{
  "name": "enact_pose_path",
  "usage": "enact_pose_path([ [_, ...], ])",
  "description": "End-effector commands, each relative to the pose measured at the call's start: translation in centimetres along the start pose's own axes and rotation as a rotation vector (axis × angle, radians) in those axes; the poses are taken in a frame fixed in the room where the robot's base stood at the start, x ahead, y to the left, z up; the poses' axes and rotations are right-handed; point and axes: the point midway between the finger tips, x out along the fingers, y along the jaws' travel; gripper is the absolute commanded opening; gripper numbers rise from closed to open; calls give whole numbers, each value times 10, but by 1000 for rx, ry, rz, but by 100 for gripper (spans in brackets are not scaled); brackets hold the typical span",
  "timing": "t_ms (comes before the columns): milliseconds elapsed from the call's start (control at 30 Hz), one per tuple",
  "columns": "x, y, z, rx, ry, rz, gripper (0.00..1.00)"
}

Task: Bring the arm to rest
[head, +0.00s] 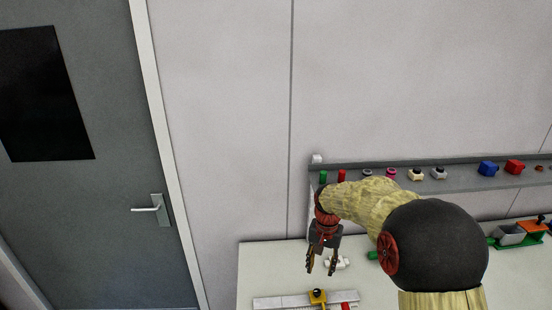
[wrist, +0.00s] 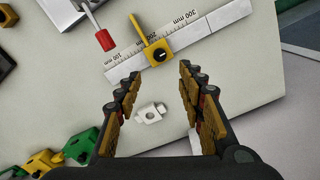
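My gripper (head: 321,266) hangs fingers down over the left part of the white table (head: 262,268) in the head view. In the wrist view my gripper (wrist: 160,75) has its two fingers well apart, with nothing held between them. A small white part with a hole (wrist: 150,113) lies on the table, seen between the fingers. My arm (head: 365,200) reaches out from the lower right of the head view, bent at a large dark joint, and hides part of the table and shelf.
A ruler (wrist: 205,32) with a yellow slider (wrist: 160,53) lies near the fingertips. A red-tipped piece (wrist: 105,40) is beside it. Green (wrist: 82,146) and yellow blocks lie lower left. A grey shelf (head: 455,182) with small parts runs behind the table. A grey door (head: 110,210) stands left.

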Motion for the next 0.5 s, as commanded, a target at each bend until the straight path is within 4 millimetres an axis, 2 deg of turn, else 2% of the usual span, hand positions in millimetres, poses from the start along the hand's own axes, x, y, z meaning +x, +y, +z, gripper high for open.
enact_pose_path([
  [67, 1, 0, 1, -43, 0, 0, 39],
  [133, 14, 8, 17, -95, -31, 13, 39],
  [200, 16, 16, 34, -141, -50, 20, 39],
  [367, -5, 34, 72, -234, -42, 15, 39],
  [500, -30, 50, 104, -301, -10, 3, 39],
])
